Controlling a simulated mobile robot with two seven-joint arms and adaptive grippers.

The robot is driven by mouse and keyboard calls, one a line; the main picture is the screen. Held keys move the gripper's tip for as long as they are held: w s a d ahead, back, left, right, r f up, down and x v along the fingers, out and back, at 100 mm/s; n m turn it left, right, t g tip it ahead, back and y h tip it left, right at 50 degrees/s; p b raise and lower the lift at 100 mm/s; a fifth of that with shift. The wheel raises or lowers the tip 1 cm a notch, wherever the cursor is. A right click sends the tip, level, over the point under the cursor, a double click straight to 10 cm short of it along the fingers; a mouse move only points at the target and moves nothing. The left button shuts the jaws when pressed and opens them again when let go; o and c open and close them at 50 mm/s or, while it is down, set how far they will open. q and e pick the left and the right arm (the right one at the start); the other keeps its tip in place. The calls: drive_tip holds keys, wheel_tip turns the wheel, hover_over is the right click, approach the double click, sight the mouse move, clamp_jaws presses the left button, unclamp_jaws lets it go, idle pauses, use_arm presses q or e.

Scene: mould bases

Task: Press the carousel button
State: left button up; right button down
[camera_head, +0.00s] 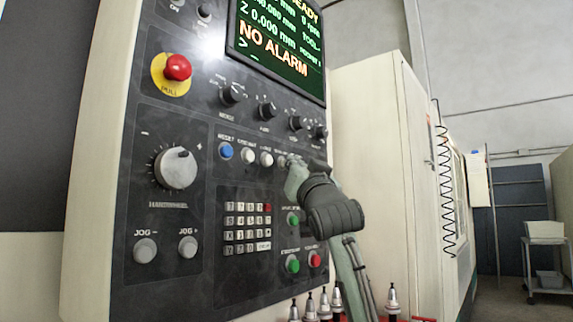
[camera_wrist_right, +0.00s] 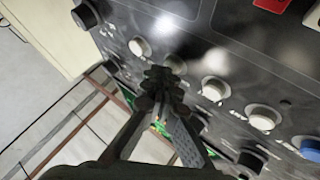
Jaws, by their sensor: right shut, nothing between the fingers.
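The control panel (camera_head: 200,195) carries a row of round buttons under its dark knobs: a blue one (camera_head: 225,150), then white ones (camera_head: 248,156) and (camera_head: 266,160). Small labels stand above them; I cannot read which one says carousel. My right gripper (camera_head: 290,163) is shut and empty, its fingertips at the row just right of these white buttons. In the right wrist view the fingertips (camera_wrist_right: 166,74) lie between a white button (camera_wrist_right: 139,46) and another white button (camera_wrist_right: 214,89). They hide the panel spot there, and I cannot tell whether they touch it. My left gripper is not in view.
A red emergency stop (camera_head: 177,67) sits upper left, above the handwheel (camera_head: 176,168). A keypad (camera_head: 247,220) and green and red buttons (camera_head: 315,260) lie below the row. The screen (camera_head: 275,45) reads NO ALARM. Several tool holders (camera_head: 392,300) stand at the bottom.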

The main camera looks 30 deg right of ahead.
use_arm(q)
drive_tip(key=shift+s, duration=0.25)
use_arm(e)
drive_tip(key=shift+w, duration=0.1)
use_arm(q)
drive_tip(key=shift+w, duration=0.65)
use_arm(e)
drive_tip(key=shift+s+d, duration=0.3)
drive_tip(key=shift+s, duration=0.45)
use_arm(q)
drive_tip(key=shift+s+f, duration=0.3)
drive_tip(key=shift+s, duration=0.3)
use_arm(e)
drive_tip(key=s, duration=0.1)
drive_tip(key=s+d, duration=0.1)
drive_tip(key=s, duration=0.1)
drive_tip(key=s+d, duration=0.1)
drive_tip(key=shift+s, duration=0.3)
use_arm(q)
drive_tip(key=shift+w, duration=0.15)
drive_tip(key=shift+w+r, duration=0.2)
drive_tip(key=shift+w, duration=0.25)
